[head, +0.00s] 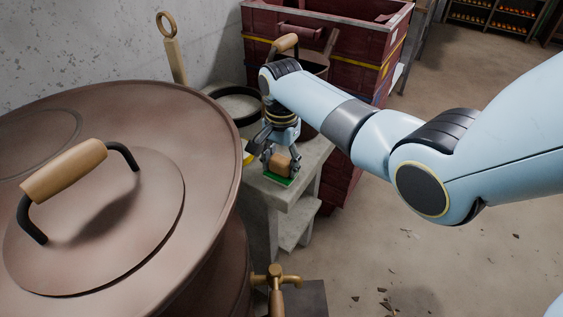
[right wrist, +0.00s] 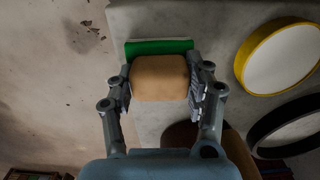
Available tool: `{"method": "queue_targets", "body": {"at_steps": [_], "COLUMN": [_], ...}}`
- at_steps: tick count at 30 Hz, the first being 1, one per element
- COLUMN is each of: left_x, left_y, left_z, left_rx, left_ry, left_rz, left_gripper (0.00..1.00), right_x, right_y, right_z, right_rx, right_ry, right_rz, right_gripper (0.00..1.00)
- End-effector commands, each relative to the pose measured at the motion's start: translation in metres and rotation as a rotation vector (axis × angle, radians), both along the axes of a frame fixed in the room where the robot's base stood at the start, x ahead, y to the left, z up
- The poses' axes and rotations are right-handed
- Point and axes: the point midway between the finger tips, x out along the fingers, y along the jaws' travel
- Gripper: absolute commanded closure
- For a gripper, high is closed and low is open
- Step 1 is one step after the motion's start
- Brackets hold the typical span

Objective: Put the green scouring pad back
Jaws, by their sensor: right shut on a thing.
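The green scouring pad (head: 278,180) is a flat green layer under a tan block (head: 281,165). My right gripper (head: 282,168) is shut on the tan block, with the green face down, over the front end of a grey concrete bench (head: 262,205). In the right wrist view the fingers (right wrist: 160,88) clasp both sides of the tan block (right wrist: 160,75), with the green layer (right wrist: 158,47) beyond it. Whether the pad touches the bench or is just above it, I cannot tell. My left gripper is not in view.
A large brown round vessel (head: 215,135) with a lid and wooden handle (head: 65,170) fills the left. A brass tap (head: 275,280) juts out below. A black ring (head: 238,91) and, in the wrist view, a yellow-rimmed disc (right wrist: 247,60) lie on the bench. A red crate (head: 345,40) stands behind.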

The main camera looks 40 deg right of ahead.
Motion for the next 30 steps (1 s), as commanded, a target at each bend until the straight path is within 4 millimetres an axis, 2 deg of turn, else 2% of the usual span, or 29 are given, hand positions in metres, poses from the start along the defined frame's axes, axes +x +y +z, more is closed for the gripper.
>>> {"method": "queue_targets", "body": {"at_steps": [2, 3, 8, 15, 19, 23, 30], "left_x": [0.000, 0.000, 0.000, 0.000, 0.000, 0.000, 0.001], "left_y": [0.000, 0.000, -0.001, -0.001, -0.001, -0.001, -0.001], "left_z": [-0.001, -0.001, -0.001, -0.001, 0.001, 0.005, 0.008], "left_rx": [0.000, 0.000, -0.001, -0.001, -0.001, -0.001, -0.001], "left_ry": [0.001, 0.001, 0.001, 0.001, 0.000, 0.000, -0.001], "left_rz": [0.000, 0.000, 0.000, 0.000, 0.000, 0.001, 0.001], "left_gripper": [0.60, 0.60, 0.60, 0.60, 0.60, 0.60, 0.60], "right_x": [0.000, 0.000, 0.000, 0.000, 0.000, 0.000, 0.001], "right_y": [0.000, 0.000, 0.000, 0.000, 0.000, 0.000, 0.000], "right_z": [-0.002, -0.003, -0.002, -0.002, 0.006, 0.029, 0.083], "right_rx": [0.000, 0.000, 0.000, 0.000, 0.000, -0.001, 0.000], "right_ry": [0.000, 0.000, 0.000, 0.001, 0.000, -0.003, -0.003], "right_rz": [0.000, 0.000, 0.000, 0.000, 0.000, 0.000, 0.000], "right_gripper": [0.74, 0.46, 0.26, 0.26, 0.26, 0.26, 0.26]}}
